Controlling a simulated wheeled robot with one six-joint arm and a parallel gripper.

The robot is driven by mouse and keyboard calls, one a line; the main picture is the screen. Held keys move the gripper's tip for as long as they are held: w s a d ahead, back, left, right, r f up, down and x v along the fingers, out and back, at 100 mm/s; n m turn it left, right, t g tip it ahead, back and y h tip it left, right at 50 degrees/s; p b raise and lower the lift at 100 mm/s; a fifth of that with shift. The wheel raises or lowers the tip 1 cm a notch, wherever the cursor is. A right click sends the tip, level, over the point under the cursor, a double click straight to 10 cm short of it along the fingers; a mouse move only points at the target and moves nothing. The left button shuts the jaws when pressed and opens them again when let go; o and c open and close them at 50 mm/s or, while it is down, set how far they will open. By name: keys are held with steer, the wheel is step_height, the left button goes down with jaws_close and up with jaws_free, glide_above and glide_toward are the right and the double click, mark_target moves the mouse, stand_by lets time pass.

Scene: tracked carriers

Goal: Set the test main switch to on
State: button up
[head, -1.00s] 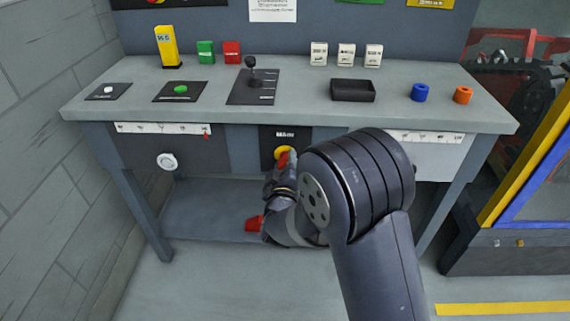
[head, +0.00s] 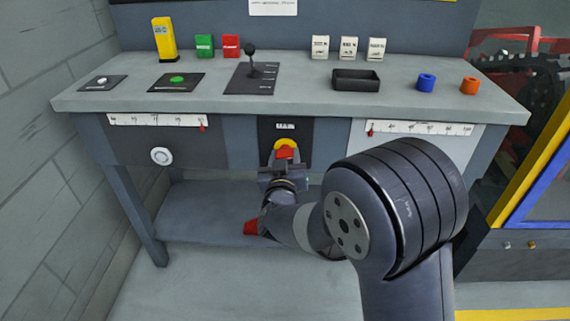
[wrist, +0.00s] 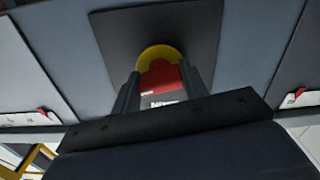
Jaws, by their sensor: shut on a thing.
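The main switch is a red handle (head: 285,153) on a yellow round base (head: 286,143). It sits on a dark plate (head: 306,130) with a white label on the bench's front. My gripper (head: 284,164) is at the switch from below. In the wrist view, the two fingers of my gripper (wrist: 160,90) stand on either side of the red handle (wrist: 160,76), shut on it. The yellow base (wrist: 159,52) shows behind the handle. The small lettering on the plate is too blurred to read, and the handle's lower part is partly hidden by the gripper.
The bench top (head: 310,105) holds a lever (head: 250,60), a green button (head: 177,79), a dark tray (head: 357,87) and coloured rings. A white knob (head: 161,156) and scales with red pointers are on the front. A red object (head: 251,227) shows low beside my arm.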

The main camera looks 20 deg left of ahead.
steer(key=shift+m+b, duration=0.55)
steer(key=shift+m, duration=0.45)
steer(key=o, duration=1)
steer(key=p+v, duration=0.2)
steer(key=v, duration=0.8)
steer(key=shift+s+d, duration=0.15)
steer(key=shift+s, duration=0.2)
